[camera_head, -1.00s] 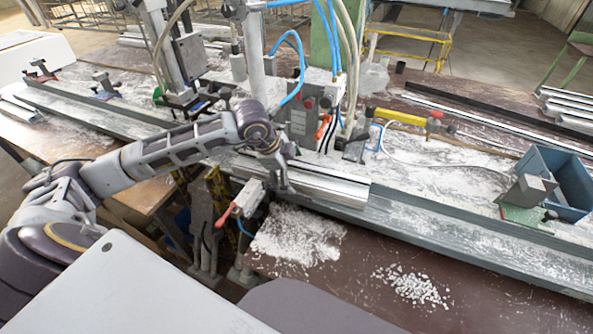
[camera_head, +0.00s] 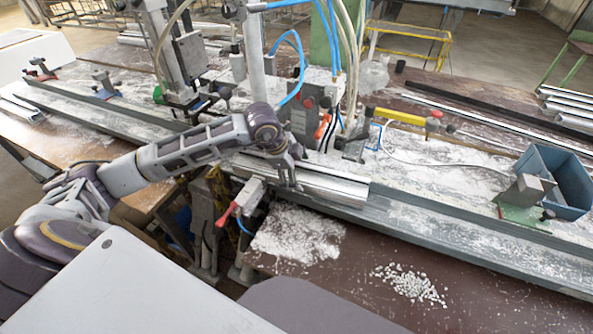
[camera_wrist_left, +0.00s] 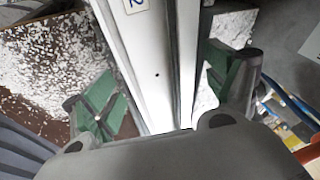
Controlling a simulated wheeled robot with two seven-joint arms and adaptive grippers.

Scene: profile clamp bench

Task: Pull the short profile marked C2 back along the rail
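The short silver profile (camera_head: 335,186) lies along the grey rail (camera_head: 440,224), in front of the clamp station. My left gripper (camera_head: 287,180) is over the profile's left part, pointing down. In the left wrist view the pale profile (camera_wrist_left: 155,75) runs between the green-padded fingers of my left gripper (camera_wrist_left: 168,90). The fingers straddle it and look open, with a gap at least on the right side. A label (camera_wrist_left: 134,5) ending in "2" is cut off at the top edge. My right gripper is not in view.
A red-handled clamp (camera_head: 228,212) stands at the bench's front edge, left of the gripper. The clamp station (camera_head: 305,120) with blue hoses rises just behind. A blue bin (camera_head: 556,180) stands at the right. White chips (camera_head: 410,284) lie on the bench.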

